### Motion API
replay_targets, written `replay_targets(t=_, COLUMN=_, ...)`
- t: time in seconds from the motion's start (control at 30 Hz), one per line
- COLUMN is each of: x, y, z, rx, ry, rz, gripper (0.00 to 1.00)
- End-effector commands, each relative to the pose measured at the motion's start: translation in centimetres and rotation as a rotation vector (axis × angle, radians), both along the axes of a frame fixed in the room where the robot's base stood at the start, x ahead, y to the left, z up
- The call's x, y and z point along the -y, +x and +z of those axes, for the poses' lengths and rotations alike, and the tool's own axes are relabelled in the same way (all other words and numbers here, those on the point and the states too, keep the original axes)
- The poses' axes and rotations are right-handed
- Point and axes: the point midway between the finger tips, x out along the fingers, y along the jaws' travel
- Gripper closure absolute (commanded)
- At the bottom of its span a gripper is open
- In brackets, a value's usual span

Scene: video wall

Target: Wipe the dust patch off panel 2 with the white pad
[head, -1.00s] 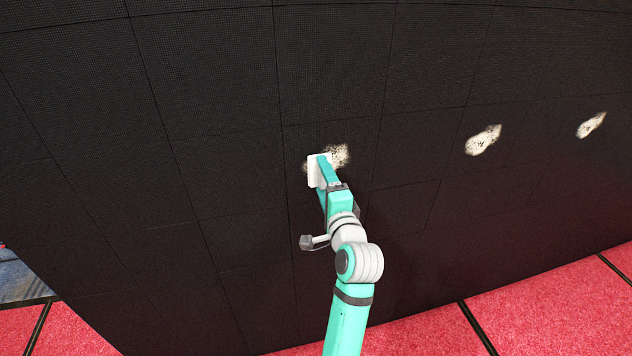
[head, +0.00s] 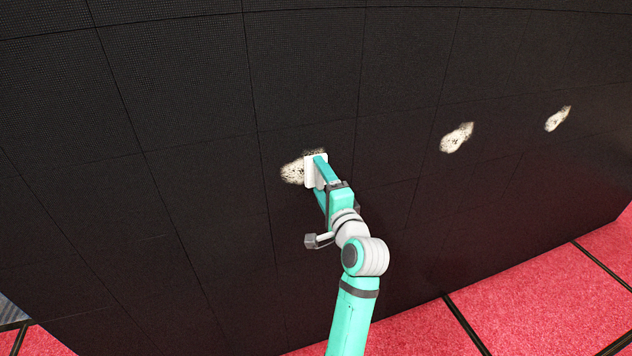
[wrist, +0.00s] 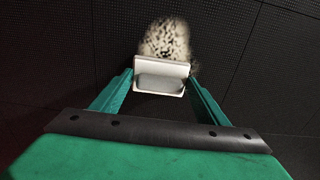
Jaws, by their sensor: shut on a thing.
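My gripper (head: 322,176) is shut on the white pad (head: 309,172), which is upright against the dark video wall or very close to it. In the wrist view the pad (wrist: 162,68) sits between the two green fingers. A pale dust patch (head: 292,172) shows mostly left of the pad, with a thin strip above it; the pad hides the rest. In the wrist view this patch (wrist: 165,40) lies just beyond the pad's upper edge and is speckled with dark gaps. I see no panel numbers.
Two more pale dust patches are on the wall to the right, a nearer one (head: 457,137) and a farther one (head: 557,119). The dark wall (head: 190,100) fills most of the view. Red carpet (head: 530,300) with dark seams lies at its foot.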

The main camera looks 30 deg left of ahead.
Motion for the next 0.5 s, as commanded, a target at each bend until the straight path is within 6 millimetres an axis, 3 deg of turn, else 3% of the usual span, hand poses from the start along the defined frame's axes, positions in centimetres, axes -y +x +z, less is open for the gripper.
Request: replay_targets(t=0.5, x=2.0, y=2.4, z=0.0, rx=-0.001, ry=0.001, rz=-0.001, gripper=0.50)
